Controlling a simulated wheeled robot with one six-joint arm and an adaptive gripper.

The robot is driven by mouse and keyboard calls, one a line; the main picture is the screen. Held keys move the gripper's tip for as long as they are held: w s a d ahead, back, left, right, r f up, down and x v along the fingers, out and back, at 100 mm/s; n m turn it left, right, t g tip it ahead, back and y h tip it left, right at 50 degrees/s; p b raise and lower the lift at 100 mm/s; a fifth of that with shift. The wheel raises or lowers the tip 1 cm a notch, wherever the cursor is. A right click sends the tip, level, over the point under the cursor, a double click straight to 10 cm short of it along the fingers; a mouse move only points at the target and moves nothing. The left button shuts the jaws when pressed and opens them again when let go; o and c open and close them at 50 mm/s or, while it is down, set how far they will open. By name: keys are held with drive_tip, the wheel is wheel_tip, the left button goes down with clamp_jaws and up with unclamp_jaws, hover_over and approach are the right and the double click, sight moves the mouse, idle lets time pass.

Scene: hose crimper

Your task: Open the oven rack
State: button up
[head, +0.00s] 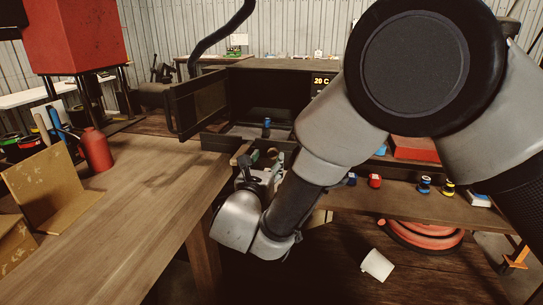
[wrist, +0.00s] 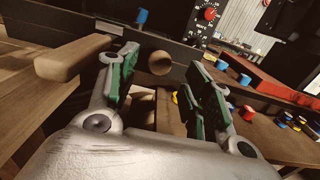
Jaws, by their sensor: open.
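The dark oven (head: 285,75) stands at the back of the bench, with a lit "20 C" display. Its framed glass door (head: 200,103) is swung open to the left. A dark front panel, apparently the rack's (wrist: 95,35), crosses the wrist view, with a round wooden knob (wrist: 160,63) in front of it. My gripper (head: 262,158) is low in front of the oven. In the wrist view my gripper (wrist: 162,72) is open, with its green-padded fingers on either side of the knob. I cannot tell whether they touch it.
A small blue item (head: 267,122) is behind the front panel. A wooden bar (wrist: 75,57) lies just left of the left finger. A red bottle (head: 95,150) stands on the left bench. Several coloured spools and a red box (head: 414,149) lie to the right.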

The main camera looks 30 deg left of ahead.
drive_tip(key=v, duration=0.5)
drive_tip(key=shift+s+d, duration=0.1)
drive_tip(key=shift+s, duration=0.3)
